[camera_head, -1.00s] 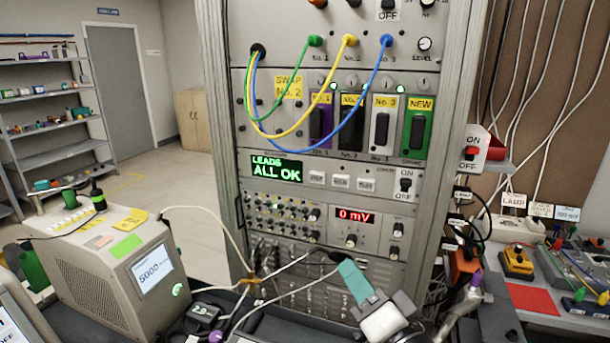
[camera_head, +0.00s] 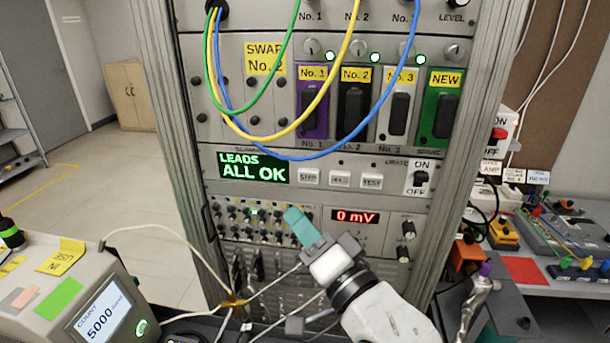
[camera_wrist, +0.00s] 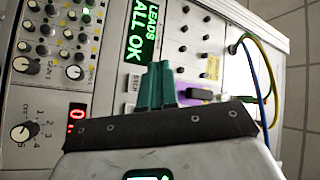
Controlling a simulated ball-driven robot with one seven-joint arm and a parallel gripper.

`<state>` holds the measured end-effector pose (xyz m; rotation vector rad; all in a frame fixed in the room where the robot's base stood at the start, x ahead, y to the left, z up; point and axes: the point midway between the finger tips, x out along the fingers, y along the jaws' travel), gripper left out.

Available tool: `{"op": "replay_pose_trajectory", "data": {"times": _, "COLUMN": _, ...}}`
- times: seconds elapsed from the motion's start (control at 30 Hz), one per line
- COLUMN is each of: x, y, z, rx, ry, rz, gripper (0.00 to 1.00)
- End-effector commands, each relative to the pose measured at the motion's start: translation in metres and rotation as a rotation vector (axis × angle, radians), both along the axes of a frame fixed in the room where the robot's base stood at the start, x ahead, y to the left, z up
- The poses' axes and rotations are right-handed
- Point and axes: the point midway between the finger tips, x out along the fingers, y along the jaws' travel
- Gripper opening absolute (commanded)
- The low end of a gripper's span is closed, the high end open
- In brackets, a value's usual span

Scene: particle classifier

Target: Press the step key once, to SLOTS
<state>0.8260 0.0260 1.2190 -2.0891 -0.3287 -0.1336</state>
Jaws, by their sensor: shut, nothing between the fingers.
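The step key (camera_head: 309,177) is the leftmost of three pale keys on the rack panel. Its row stands right of the green display (camera_head: 253,168), which reads "LEADS ALL OK". In the wrist view, turned sideways, the display (camera_wrist: 143,35) shows again, and a pale key (camera_wrist: 131,83) shows beside the fingers. My gripper (camera_head: 298,222) has teal fingers that are shut and empty. In the head view its tips appear below the step key, over the knob panel. In the wrist view the fingers (camera_wrist: 155,82) point toward the display. Contact with the key does not show.
The hold key (camera_head: 340,179) and another key (camera_head: 371,181) sit close to the right, then an ON/OFF switch (camera_head: 420,178). Blue, green and yellow leads (camera_head: 330,155) loop just above. A "0 mV" meter (camera_head: 355,216) sits below.

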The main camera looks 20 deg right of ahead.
Motion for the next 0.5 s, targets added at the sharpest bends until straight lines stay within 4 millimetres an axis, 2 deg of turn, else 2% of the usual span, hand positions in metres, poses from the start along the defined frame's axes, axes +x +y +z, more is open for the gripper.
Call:
{"op": "replay_pose_trajectory", "data": {"times": 0.27, "x": 0.008, "y": -0.005, "z": -0.001, "rx": -0.001, "ry": -0.001, "rz": -0.002, "gripper": 0.00}}
{"op": "replay_pose_trajectory", "data": {"times": 0.5, "x": 0.032, "y": -0.022, "z": -0.002, "rx": -0.003, "ry": -0.001, "rz": -0.002, "gripper": 0.00}}
